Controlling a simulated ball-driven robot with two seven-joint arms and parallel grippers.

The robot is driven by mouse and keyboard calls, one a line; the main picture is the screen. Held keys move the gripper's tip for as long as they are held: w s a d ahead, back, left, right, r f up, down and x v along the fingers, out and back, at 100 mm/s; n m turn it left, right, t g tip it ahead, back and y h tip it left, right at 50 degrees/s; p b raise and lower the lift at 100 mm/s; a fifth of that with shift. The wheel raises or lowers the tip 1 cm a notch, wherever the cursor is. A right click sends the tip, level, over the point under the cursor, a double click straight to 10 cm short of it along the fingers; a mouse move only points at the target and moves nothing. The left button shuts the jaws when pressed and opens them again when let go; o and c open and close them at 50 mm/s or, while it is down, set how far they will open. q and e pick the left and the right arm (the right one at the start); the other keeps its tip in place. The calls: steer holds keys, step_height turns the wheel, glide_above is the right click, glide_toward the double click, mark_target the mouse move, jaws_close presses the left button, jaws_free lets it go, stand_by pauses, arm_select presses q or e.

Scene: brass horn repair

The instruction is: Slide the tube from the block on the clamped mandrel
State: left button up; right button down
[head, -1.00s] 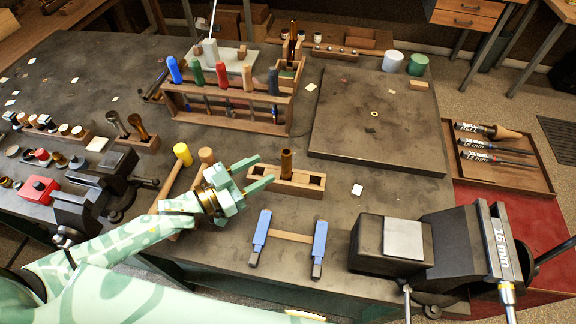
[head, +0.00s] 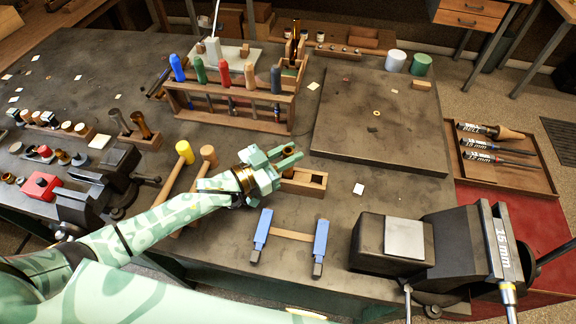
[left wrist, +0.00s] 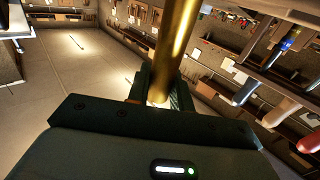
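In the left wrist view the tube (left wrist: 176,45) rises between the two fingers (left wrist: 160,92), with no clear gap. The fingers hide the tube's lower end in the head view. The clamped mandrel (head: 497,243), with a white size label in mm, sits in the large vise (head: 455,245) at the right front. My right gripper is not in view.
A rack of coloured-handled tools (head: 235,112) stands behind the block. Two mallets (head: 184,152) lie left of it. A blue-ended stand (head: 291,236) lies in front. A tray (head: 505,165) with labelled mandrels is at the right.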

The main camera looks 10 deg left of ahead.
arm_select(q)
jaws_close()
steer(key=shift+r, duration=0.1)
